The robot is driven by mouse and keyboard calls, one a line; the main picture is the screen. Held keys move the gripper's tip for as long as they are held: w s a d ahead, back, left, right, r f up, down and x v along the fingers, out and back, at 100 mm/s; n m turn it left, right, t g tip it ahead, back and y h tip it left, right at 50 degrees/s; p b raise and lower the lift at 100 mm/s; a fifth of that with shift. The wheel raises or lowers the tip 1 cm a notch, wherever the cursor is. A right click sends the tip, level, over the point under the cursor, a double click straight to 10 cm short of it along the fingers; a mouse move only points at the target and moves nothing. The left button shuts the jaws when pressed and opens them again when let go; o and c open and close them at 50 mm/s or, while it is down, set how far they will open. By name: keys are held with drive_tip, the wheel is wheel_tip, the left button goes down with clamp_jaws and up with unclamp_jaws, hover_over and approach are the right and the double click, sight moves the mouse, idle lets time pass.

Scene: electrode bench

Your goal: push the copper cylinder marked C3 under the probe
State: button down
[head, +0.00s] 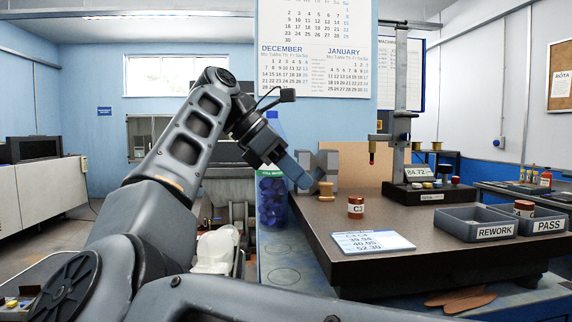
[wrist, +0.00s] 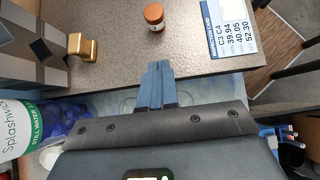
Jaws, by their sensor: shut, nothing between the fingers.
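The copper cylinder marked C3 (head: 356,210) stands upright on the dark bench top, with a white label band. It also shows at the top of the wrist view (wrist: 154,14). The probe (head: 371,158) is a red-tipped part hanging from the arm of a stand, behind and to the right of the cylinder. The bench below the probe tip looks bare. My gripper (head: 306,187) is shut and empty at the left edge of the bench. In the wrist view its fingertips (wrist: 160,66) point toward C3, with a gap between.
A brass piece (head: 326,190) and grey blocks (wrist: 36,40) stand left of C3. A card (head: 372,242) lies in front. REWORK (head: 480,221) and PASS (head: 549,213) trays sit right; another copper cylinder (head: 524,207) is at PASS. A water bottle (head: 272,200) stands beside the bench.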

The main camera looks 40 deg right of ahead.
sight(349, 204)
drive_tip(key=x, duration=0.3)
drive_tip(key=shift+s+d+f, duration=0.15)
drive_tip(key=shift+d+f, duration=0.05)
drive_tip(key=shift+d, duration=0.05)
drive_tip(key=s+d, duration=0.1)
drive_tip(key=d, duration=0.1)
drive_tip(key=shift+s+d+f, duration=0.15)
drive_tip(key=shift+s+d, duration=0.2)
drive_tip(key=shift+s, duration=0.05)
drive_tip(key=shift+s+d, duration=0.3)
drive_tip(key=shift+d, duration=0.1)
drive_tip(key=s+d, duration=0.1)
drive_tip(key=d, duration=0.1)
drive_tip(key=s+d+b, duration=0.1)
drive_tip(key=s+d, duration=0.1)
drive_tip(key=d, duration=0.1)
drive_tip(key=s+d+b, duration=0.1)
drive_tip(key=s+d, duration=0.1)
drive_tip(key=shift+d, duration=0.2)
drive_tip(key=shift+v, duration=3.95)
